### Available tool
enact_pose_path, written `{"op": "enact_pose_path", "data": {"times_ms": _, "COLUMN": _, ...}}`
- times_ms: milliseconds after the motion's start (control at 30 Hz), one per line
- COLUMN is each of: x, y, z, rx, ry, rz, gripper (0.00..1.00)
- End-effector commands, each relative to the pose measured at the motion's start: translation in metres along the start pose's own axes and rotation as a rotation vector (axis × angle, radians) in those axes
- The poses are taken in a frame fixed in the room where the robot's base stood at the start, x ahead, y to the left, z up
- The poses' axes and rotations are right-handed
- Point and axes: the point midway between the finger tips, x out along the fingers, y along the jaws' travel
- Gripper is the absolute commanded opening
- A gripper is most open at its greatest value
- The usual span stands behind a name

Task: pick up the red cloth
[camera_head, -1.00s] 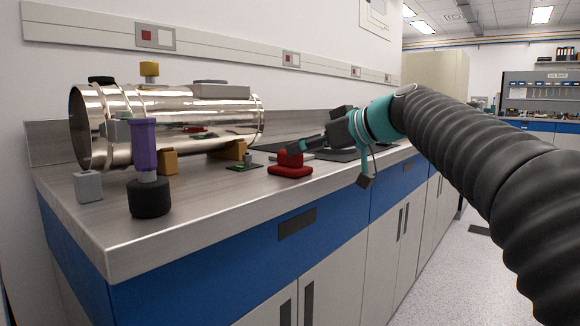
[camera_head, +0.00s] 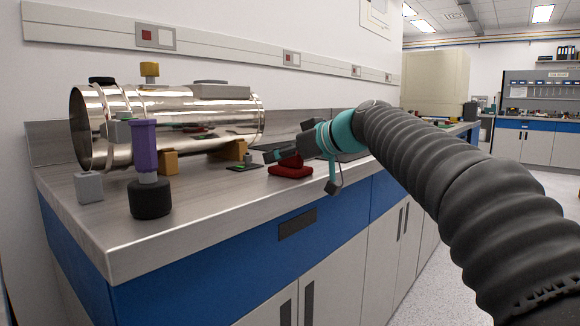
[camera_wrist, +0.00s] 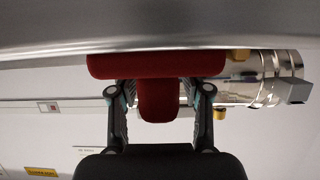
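The red cloth (camera_head: 290,171) lies on the metal counter near its front edge, with a raised part standing up from a flatter base. In the wrist view the red cloth (camera_wrist: 155,66) appears upside down, its wide base along the counter and its narrower raised part between my fingers. My gripper (camera_head: 273,155) is low over the counter at the cloth, partly hiding its raised part in the head view. In the wrist view my gripper (camera_wrist: 159,90) is open, with a finger on each side of the raised part and small gaps visible.
A shiny metal cylinder (camera_head: 185,120) lies on brown supports behind and left of the cloth. A purple-handled tool (camera_head: 145,150) on a black base and a grey block (camera_head: 88,187) stand further left. A small dark-and-green piece (camera_head: 243,167) lies near the gripper.

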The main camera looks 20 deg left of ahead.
Motion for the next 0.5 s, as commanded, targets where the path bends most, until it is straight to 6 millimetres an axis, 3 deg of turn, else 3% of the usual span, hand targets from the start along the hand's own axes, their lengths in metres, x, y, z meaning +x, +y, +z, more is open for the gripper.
{"op": "enact_pose_path", "data": {"times_ms": 33, "x": -0.0001, "y": 0.0000, "z": 0.0001, "rx": 0.000, "ry": 0.000, "rz": 0.000, "gripper": 0.29}}
{"op": "enact_pose_path", "data": {"times_ms": 133, "x": -0.0002, "y": 0.0000, "z": 0.0001, "rx": 0.000, "ry": 0.000, "rz": 0.000, "gripper": 0.04}}
{"op": "enact_pose_path", "data": {"times_ms": 167, "x": -0.0002, "y": 0.0000, "z": 0.0001, "rx": 0.000, "ry": 0.000, "rz": 0.000, "gripper": 0.00}}
{"op": "enact_pose_path", "data": {"times_ms": 500, "x": -0.0009, "y": 0.0000, "z": -0.0016, "rx": 0.000, "ry": 0.000, "rz": 0.000, "gripper": 0.00}}
